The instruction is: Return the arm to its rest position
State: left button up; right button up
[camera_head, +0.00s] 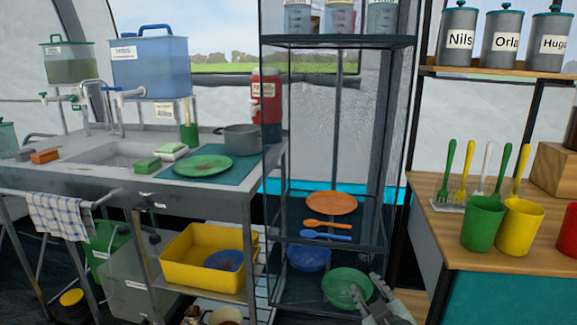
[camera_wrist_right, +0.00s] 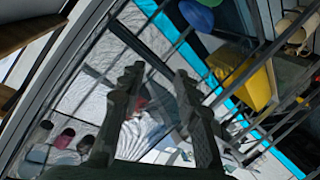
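My right gripper (camera_head: 372,292) is at the bottom of the head view, just right of the green plate on the low shelf. It partly overlaps the plate's edge in the picture, and I cannot tell whether they touch. In the right wrist view my right gripper (camera_wrist_right: 158,78) has its two fingers spread apart with nothing held between them. The rest of the right arm is mostly out of the picture. My left gripper is not in view.
A dark shelf rack (camera_head: 338,42) holds an orange plate (camera_head: 332,203), a blue bowl (camera_head: 308,258) and a green plate (camera_head: 346,288). The wooden counter (camera_head: 500,255) with cups stands at right. The sink bench (camera_head: 120,183) and yellow tub (camera_head: 190,275) are left.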

jog(key=s+d+f+m+g+h, duration=0.1)
jog(key=s+d+f+m+g, duration=0.15)
jog(key=s+f, duration=0.45)
jog(key=s+d+f+m+g+h, duration=0.1)
jog(key=s+d+f+g, duration=0.4)
jog(key=f, duration=0.4)
jog(key=s+d+f+m+g, duration=0.1)
jog(key=s+f, duration=0.3)
jog(key=s, duration=0.5)
jog(key=s+f+m+g, duration=0.1)
jog(key=s+f+g, duration=0.2)
jog(key=s, duration=0.7)
notch_tip(320, 180, down, 2)
jog(key=shift+d+f+g, duration=0.15)
jog(key=shift+d+g, duration=0.2)
jog(key=shift+d, duration=0.05)
